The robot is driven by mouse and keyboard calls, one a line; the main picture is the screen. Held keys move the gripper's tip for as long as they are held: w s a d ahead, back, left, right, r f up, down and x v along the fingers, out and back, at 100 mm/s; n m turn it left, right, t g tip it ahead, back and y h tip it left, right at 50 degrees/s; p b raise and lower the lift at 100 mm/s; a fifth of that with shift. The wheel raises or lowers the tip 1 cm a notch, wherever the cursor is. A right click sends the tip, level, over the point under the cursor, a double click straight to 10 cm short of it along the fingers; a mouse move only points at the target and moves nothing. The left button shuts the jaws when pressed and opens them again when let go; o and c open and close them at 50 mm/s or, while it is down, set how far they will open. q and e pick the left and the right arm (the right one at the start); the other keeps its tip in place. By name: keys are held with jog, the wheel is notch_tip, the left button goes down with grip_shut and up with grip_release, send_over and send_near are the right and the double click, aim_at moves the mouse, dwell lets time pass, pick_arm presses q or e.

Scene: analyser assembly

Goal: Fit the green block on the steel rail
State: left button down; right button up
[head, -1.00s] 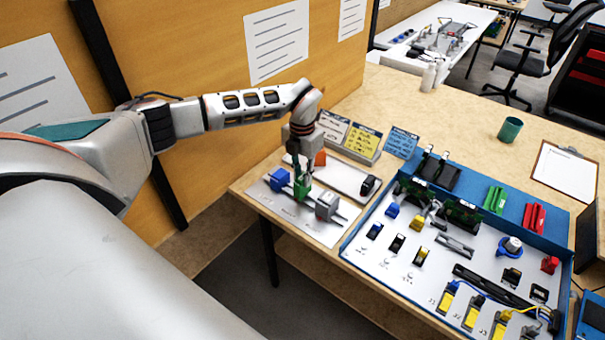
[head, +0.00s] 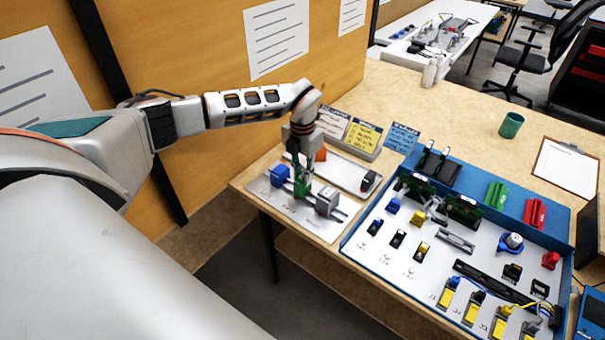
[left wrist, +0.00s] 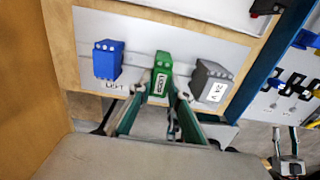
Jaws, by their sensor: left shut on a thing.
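The green block (head: 302,188) stands at the steel rail (head: 341,214), between a blue block (head: 280,175) on its left and a grey block (head: 327,201) on its right. My left gripper (head: 301,182) comes down from above and is shut on the green block. In the left wrist view the green block (left wrist: 159,80) sits between the fingertips, with the rail (left wrist: 140,57) running behind it. I cannot tell whether the block is fully seated on the rail.
The white plate (head: 262,194) under the rail lies near the table's front left edge. A white tray (head: 340,176) with a black part is behind it. A blue-framed panel (head: 375,262) with many parts stands to the right. The wooden wall (head: 225,60) is close behind my arm.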

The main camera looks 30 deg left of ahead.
pick_arm(q)
jog(key=shift+f, duration=0.45)
dwell(0.6)
jog(key=c, duration=1.8)
grip_release()
jog(key=shift+o, duration=0.4)
jog(key=shift+o, duration=1.1)
jog(key=shift+r, duration=0.15)
